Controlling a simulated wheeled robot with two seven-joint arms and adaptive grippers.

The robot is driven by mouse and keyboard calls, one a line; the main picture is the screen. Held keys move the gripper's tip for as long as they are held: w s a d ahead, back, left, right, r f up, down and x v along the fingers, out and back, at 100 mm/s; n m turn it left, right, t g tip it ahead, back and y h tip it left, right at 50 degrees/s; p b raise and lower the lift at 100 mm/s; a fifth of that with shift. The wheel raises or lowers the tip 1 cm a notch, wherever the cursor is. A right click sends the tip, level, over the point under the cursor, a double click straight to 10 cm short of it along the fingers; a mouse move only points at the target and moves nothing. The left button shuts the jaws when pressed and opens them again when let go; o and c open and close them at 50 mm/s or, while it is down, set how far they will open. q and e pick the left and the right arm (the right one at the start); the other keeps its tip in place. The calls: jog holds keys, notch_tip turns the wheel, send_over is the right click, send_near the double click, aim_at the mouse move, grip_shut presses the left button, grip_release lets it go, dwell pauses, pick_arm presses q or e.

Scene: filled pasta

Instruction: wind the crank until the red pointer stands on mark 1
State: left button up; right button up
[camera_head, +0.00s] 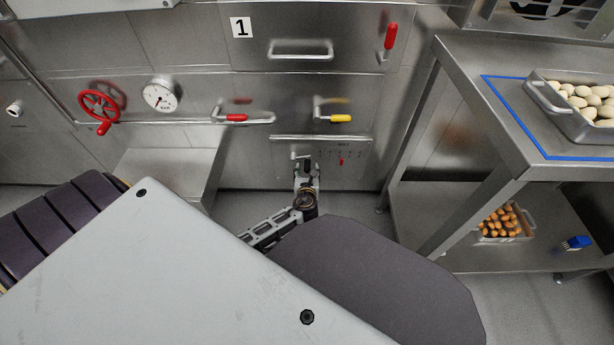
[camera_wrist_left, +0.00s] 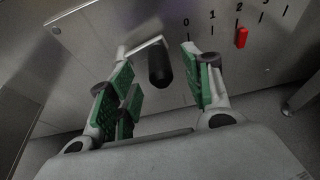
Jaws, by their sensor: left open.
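The crank (camera_wrist_left: 160,65) has a pale arm and a black handle, and sits on a steel panel (camera_head: 285,150). The red pointer (camera_wrist_left: 241,37) is under the tick of mark 2 on the scale, to the right of mark 1 (camera_wrist_left: 212,22). The pointer also shows small in the head view (camera_head: 341,162). My left gripper (camera_head: 304,162) is open at the panel. In the left wrist view its green-padded fingers (camera_wrist_left: 162,80) stand on either side of the black handle, with no clear contact. In the head view the gripper hides most of the crank. My right gripper is out of view.
Above the panel are a red-handled lever (camera_head: 236,117) and a yellow-handled one (camera_head: 340,118). A red valve wheel (camera_head: 100,103) and a gauge (camera_head: 160,95) are at left. A steel table (camera_head: 500,110) with a tray (camera_head: 548,97) stands at right.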

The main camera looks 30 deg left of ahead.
aim_at(307, 171)
pick_arm(q)
jog(key=shift+x, duration=1.65)
jog(key=shift+f, duration=0.1)
jog(key=c, duration=0.9)
